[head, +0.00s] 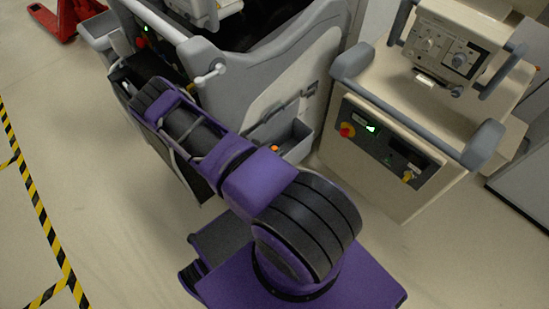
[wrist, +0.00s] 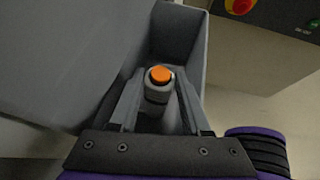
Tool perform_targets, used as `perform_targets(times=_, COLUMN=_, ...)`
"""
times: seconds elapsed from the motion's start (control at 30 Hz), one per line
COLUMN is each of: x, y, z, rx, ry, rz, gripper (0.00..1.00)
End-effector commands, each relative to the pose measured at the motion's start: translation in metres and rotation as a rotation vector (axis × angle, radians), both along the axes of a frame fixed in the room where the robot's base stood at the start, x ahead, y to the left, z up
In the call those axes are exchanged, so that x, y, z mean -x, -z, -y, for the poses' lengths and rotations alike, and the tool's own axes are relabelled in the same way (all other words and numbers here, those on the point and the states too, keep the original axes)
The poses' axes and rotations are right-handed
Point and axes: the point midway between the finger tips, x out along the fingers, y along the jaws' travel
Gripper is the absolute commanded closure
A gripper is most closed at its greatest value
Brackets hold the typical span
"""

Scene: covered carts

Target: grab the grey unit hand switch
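The grey hand switch (wrist: 157,90) is a short upright cylinder with an orange button on top. It stands in a grey bin (wrist: 190,25) on the side of the grey cart. In the head view only its orange top (head: 275,148) shows, just past my purple arm. In the wrist view my gripper (wrist: 160,88) is open, with one finger on each side of the switch. Small gaps seem to remain between the fingers and the switch. The lower part of the switch is hard to make out. In the head view my arm hides the gripper.
The grey cart (head: 290,65) rises right beside the bin. To the right stands a beige cart (head: 460,125) with a grey handle rail, a red knob (head: 347,130) and a control box (head: 450,45). Open floor (head: 460,260) lies at the lower right.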

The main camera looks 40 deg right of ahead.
Motion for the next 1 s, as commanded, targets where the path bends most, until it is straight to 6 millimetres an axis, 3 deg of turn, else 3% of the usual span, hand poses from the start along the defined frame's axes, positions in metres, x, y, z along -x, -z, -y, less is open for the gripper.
perform_targets(times=0.03, x=0.0, y=0.0, z=0.0, rx=0.0, ry=0.0, rz=0.0, gripper=0.86)
perform_targets(times=0.1, x=0.0, y=0.0, z=0.0, rx=0.0, ry=0.0, rz=0.0, gripper=0.99)
perform_targets(times=0.13, x=0.0, y=0.0, z=0.0, rx=0.0, ry=0.0, rz=0.0, gripper=1.0)
perform_targets(times=0.67, x=0.0, y=-0.003, z=0.0, rx=0.001, ry=0.0, rz=0.0, gripper=1.0)
perform_targets(times=0.87, x=-0.001, y=-0.02, z=0.0, rx=0.001, ry=0.0, rz=0.002, gripper=1.0)
perform_targets(times=1.0, x=-0.001, y=-0.044, z=0.0, rx=0.001, ry=-0.002, rz=0.001, gripper=1.0)
